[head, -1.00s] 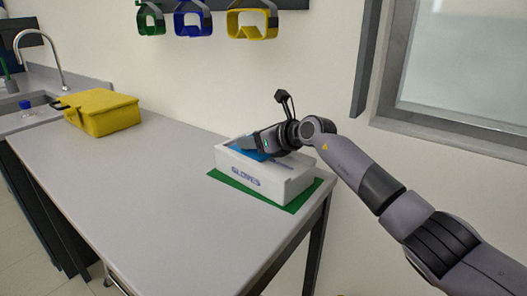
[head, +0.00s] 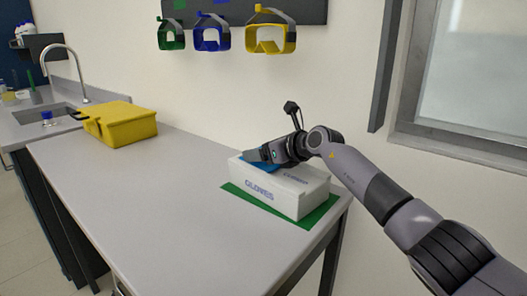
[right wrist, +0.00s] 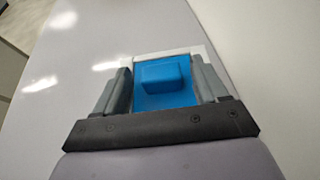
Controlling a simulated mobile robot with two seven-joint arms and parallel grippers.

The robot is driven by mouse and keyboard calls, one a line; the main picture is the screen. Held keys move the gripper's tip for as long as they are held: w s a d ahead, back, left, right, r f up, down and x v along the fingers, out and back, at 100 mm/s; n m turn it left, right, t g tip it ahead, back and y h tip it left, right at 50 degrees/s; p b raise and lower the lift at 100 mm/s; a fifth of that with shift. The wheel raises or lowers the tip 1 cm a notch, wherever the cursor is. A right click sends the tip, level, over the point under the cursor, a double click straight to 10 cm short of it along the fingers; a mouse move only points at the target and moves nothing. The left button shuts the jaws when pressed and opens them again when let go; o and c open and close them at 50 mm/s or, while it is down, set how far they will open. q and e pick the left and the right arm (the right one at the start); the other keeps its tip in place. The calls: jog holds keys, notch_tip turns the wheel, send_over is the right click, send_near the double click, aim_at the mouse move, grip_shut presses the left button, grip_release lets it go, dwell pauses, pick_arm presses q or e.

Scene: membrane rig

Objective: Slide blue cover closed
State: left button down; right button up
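The white glove box (head: 296,194) sits on a green mat (head: 318,218) near the right end of the bench. The blue cover (head: 260,167) shows at the left part of the box top, partly hidden by my right gripper (head: 268,154). In the right wrist view the blue cover (right wrist: 152,101) has a raised blue knob (right wrist: 163,75). The fingers of my right gripper (right wrist: 162,88) are apart, one on each side of the knob. I cannot tell whether either finger touches it. My left gripper is not in view.
A yellow case (head: 124,126) stands at the far left of the bench (head: 140,190), by a sink and tap. Green, blue and yellow goggles (head: 270,40) hang on the wall above. A window frame is at the right. The middle of the bench is clear.

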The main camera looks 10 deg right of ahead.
jog(key=shift+d, duration=0.1)
jog(key=shift+s+d+r, duration=0.25)
jog(key=shift+s+d, duration=0.05)
jog(key=shift+s, duration=0.05)
jog(key=shift+s+d+r, duration=0.25)
jog(key=shift+s+d, duration=0.1)
jog(key=shift+s, duration=0.25)
jog(key=shift+v, duration=2.2)
jog(key=shift+s+d, duration=0.1)
